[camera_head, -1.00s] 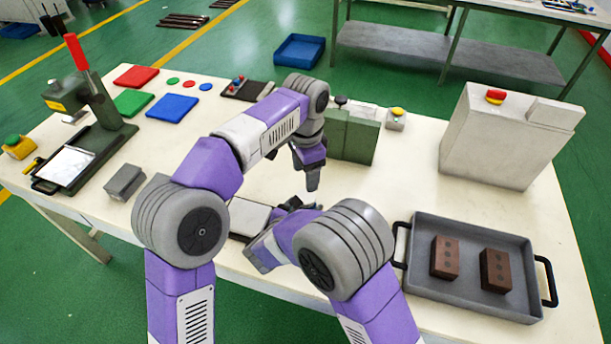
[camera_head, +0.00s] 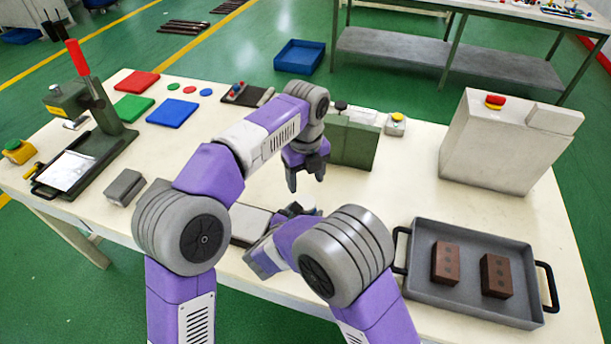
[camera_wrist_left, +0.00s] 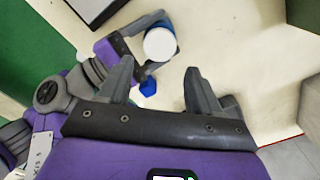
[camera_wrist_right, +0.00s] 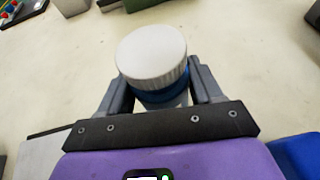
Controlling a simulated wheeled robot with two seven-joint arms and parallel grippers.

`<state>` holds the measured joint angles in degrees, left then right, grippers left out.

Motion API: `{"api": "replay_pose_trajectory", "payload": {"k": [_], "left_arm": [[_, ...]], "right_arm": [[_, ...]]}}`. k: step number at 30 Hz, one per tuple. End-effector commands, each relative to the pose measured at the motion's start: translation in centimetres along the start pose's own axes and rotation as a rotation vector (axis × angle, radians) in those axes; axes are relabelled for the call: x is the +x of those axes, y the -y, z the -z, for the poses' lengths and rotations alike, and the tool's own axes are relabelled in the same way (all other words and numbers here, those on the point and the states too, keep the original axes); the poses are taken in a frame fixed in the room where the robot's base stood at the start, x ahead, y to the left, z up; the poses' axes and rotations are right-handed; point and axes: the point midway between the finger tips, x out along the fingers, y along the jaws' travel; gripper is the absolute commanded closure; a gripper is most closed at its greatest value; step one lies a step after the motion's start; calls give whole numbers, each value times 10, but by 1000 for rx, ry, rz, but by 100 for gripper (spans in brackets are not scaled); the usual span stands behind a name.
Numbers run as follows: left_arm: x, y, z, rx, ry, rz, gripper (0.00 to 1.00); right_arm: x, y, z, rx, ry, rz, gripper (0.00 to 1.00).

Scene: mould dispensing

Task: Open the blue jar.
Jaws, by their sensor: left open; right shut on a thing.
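In the right wrist view, my right gripper (camera_wrist_right: 158,80) is shut on the blue jar (camera_wrist_right: 162,97), which has a white ribbed lid (camera_wrist_right: 152,52) on top. The white lid also shows in the left wrist view (camera_wrist_left: 160,43), just beyond the fingertips of my left gripper (camera_wrist_left: 158,70). In the head view, my left gripper (camera_head: 306,180) is open, with its fingers pointing down, above my right gripper (camera_head: 296,210). The space between its fingers holds nothing. The jar is mostly hidden behind my right arm in the head view.
A grey tray (camera_head: 470,309) with two brown blocks stands at the right. A green box (camera_head: 352,145) stands behind my left gripper. A large pale box (camera_head: 500,145) is at the back right. A lever press (camera_head: 98,105) stands at the left. Table between them is partly clear.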

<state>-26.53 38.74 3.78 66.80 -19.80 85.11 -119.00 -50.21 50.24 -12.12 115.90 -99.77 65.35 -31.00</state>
Motion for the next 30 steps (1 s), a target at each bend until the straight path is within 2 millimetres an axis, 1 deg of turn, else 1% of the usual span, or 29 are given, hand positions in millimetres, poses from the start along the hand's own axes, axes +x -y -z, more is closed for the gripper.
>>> {"api": "replay_pose_trajectory", "payload": {"k": [5, 12, 16, 21, 29, 30], "left_arm": [[16, 0, 0, 17, -1, -3, 36], [54, -1, 1, 16, -3, -4, 36], [70, 0, 0, 15, -2, -3, 36], [79, 0, 0, 14, -1, -1, 36], [79, 0, 0, 13, 0, 0, 36], [79, 0, 0, 13, 0, 0, 42]], "right_arm": [[0, 0, 0, 1, 0, -1, 100], [0, 0, 0, 1, 1, 0, 100], [0, 0, 0, 1, 1, 0, 100], [0, 0, 0, 1, 1, 0, 100], [0, 0, 0, 1, 1, 0, 100], [0, 0, 0, 1, 1, 0, 100]]}}
